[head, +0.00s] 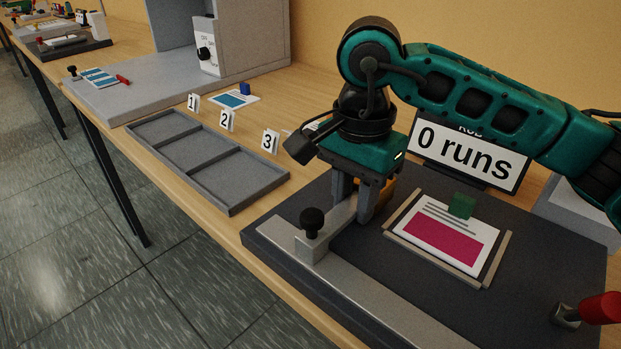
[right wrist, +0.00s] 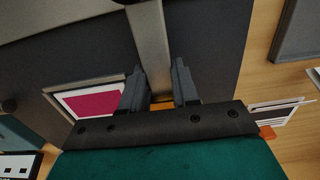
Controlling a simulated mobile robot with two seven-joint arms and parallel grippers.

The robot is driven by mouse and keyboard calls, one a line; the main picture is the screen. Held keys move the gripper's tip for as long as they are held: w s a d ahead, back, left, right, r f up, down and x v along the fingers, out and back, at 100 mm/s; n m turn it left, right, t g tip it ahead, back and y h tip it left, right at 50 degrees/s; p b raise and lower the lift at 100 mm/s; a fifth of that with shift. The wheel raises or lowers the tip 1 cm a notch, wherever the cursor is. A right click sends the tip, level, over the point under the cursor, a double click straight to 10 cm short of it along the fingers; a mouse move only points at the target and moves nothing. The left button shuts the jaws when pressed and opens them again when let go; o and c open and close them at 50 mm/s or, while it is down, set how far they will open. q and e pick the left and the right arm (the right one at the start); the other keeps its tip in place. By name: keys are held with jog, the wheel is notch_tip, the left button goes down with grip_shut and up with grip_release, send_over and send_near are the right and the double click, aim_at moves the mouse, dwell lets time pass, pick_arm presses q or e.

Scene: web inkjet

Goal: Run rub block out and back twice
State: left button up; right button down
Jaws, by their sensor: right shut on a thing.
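My right gripper (head: 352,208) points down over the dark rub station and is shut on the orange rub block (head: 388,191), which is mostly hidden by the fingers. In the right wrist view a strip of the block (right wrist: 162,105) shows between the fingers (right wrist: 158,88). A light grey bar (head: 335,222) with a black knob (head: 312,221) runs to the fingers; I cannot tell how block and bar join. To the right, a printed sheet (head: 441,238) with a magenta panel lies in a framed holder. The sign (head: 463,153) reads "0 runs". My left gripper is not in view.
A grey rail (head: 370,305) runs along the station's front edge. A red-handled tool (head: 597,308) stands at the right. A green block (head: 462,205) sits on the sheet. An empty three-bay tray (head: 232,180), with number cards behind it, lies to the left.

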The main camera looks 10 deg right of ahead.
jog(key=shift+w+a+f, duration=0.15)
jog(key=shift+w+a, duration=1.65)
jog(key=shift+w, duration=0.2)
jog(key=c, duration=0.8)
grip_release()
jog(key=shift+w, duration=0.15)
jog(key=shift+r, duration=0.2)
notch_tip(320, 180, up, 8)
jog(key=p, duration=0.5)
jog(key=shift+f, duration=0.1)
